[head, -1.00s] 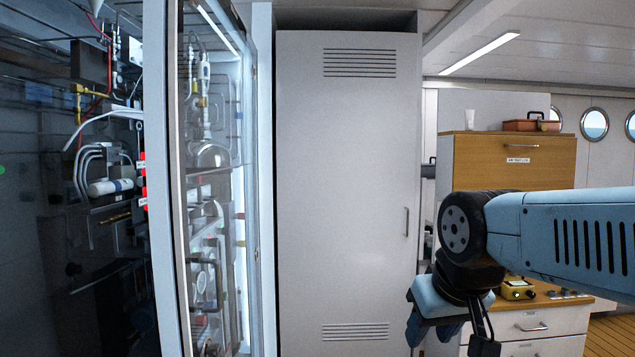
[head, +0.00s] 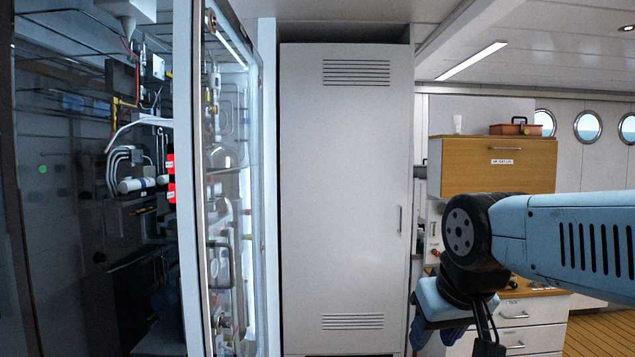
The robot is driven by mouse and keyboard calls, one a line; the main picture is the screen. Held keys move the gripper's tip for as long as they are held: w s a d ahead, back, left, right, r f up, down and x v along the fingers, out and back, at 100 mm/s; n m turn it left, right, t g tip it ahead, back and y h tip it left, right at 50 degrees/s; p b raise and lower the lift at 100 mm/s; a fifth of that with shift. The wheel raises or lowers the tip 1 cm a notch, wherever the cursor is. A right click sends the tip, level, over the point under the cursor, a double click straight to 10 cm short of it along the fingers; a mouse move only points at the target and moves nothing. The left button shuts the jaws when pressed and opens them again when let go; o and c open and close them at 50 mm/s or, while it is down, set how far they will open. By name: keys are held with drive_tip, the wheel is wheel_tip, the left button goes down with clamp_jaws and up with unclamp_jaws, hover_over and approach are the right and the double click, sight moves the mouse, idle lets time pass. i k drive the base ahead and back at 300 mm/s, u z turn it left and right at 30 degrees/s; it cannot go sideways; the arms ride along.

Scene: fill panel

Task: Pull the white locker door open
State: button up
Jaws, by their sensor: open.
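The white locker door (head: 345,190) stands upright in the middle of the head view and is shut. It has vent slots near its top and bottom. Its slim vertical handle (head: 400,219) is on the right edge. My gripper (head: 425,335) hangs at the lower right, below and to the right of the handle, apart from the door. It is open and empty, with its fingers pointing down and partly cut off by the picture's lower edge.
A glass-doored cabinet (head: 225,200) with tubing and instruments stands open-looking at the left, close beside the locker. A wooden-front cabinet (head: 495,175) and white drawers (head: 530,318) stand behind my arm at the right. Wooden floor (head: 600,335) shows at lower right.

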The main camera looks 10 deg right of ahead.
sight(344, 108)
drive_tip(key=z, duration=0.15)
drive_tip(key=i, duration=0.5)
drive_tip(key=u, duration=0.2)
drive_tip(key=k, duration=0.55)
drive_tip(key=z, duration=0.7)
drive_tip(key=i, duration=1.25)
drive_tip(key=z, duration=0.5)
drive_tip(key=i, duration=1.1)
drive_tip(key=u, duration=0.35)
